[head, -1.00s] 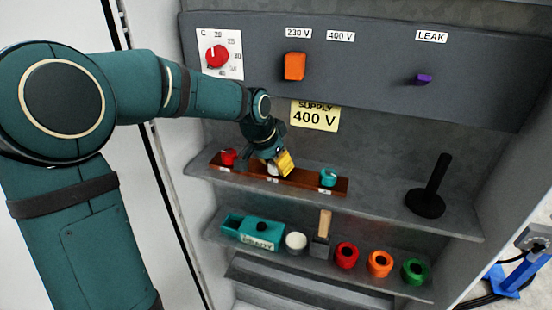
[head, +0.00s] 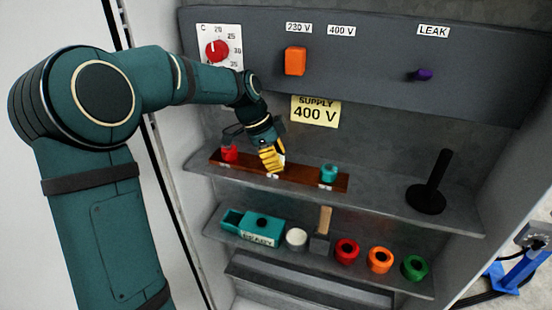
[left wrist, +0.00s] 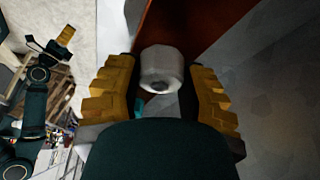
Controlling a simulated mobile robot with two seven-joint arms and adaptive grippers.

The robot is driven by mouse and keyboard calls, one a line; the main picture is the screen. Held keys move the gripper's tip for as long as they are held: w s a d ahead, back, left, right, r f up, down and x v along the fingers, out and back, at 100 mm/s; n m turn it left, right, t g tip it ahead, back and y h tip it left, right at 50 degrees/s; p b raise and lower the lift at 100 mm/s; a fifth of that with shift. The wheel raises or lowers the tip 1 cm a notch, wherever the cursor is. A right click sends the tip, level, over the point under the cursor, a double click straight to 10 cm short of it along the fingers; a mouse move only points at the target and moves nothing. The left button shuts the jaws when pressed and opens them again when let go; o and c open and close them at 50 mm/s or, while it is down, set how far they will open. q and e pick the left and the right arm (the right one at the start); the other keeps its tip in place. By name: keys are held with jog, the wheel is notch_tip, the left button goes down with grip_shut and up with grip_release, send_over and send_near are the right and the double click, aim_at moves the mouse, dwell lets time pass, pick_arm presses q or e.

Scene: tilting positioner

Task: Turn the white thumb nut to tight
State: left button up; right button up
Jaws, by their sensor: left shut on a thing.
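The white thumb nut (left wrist: 161,68) shows in the left wrist view between the two yellow fingers of my left gripper (head: 271,160), which is shut on it. In the head view the gripper hides the nut. It is over the middle of a brown board (head: 310,180) on the upper shelf. A red nut (head: 229,153) is left of the gripper on the board, and a teal nut (head: 329,172) is at the right end. In the left wrist view my right gripper (left wrist: 66,35) is small at the far left, and its jaw opening is unclear.
A black post (head: 434,180) stands at the upper shelf's right. The lower shelf holds a teal box (head: 262,232), a white round piece (head: 296,239), a wood-handled tool (head: 322,230) and red, orange and green rings (head: 380,260). A grey control panel (head: 370,60) is above.

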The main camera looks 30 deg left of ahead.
pick_arm(q)
jog(key=shift+f+m+g, duration=0.1)
jog(key=shift+m+g, duration=0.2)
jog(key=shift+m, duration=0.2)
jog(key=o, duration=1.2)
